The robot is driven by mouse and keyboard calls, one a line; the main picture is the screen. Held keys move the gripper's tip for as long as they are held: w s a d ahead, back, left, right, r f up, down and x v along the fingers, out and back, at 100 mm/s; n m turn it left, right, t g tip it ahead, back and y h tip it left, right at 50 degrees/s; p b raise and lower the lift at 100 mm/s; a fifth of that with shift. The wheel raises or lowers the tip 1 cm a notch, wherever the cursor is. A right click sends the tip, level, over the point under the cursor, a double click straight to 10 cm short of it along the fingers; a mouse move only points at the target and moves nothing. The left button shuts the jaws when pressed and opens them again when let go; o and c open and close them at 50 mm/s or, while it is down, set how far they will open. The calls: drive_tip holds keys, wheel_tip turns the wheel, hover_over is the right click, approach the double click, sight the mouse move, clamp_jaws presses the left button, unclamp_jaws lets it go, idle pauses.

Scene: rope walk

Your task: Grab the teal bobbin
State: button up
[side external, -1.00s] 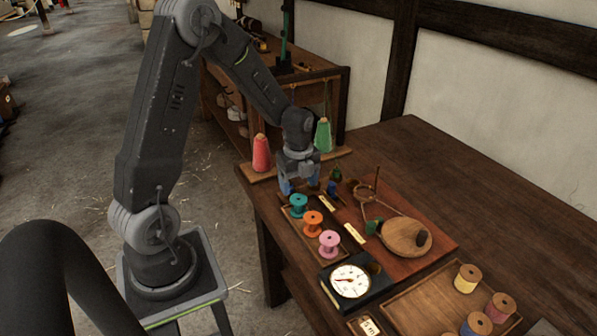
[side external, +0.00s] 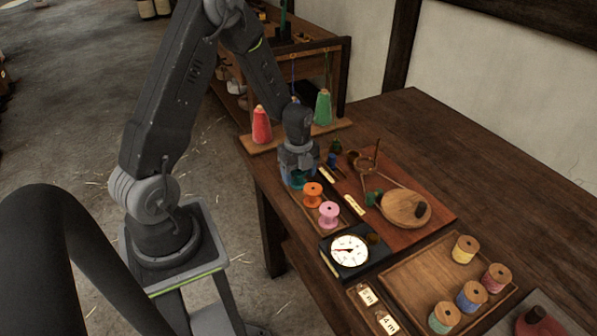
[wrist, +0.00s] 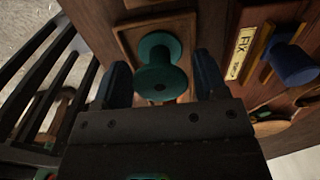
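The teal bobbin (wrist: 160,60) stands upright at the far end of a small wooden tray (wrist: 124,36). In the wrist view it sits between the two blue fingers of my gripper (wrist: 163,70), with a narrow gap on each side. My gripper is open and does not appear to press on it. In the side view my gripper (side external: 297,180) is straight down over the bobbin and hides most of it; only a bit of teal shows between the fingers.
An orange bobbin (side external: 313,195) and a pink bobbin (side external: 329,214) stand close by in the same tray. A dial scale (side external: 349,251) is nearer the camera. A red cone (side external: 262,125) and a green cone (side external: 323,107) stand behind. A reddish board (side external: 420,226) with tools lies right.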

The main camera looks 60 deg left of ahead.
drive_tip(key=c, duration=0.5)
drive_tip(key=shift+r, duration=4.05)
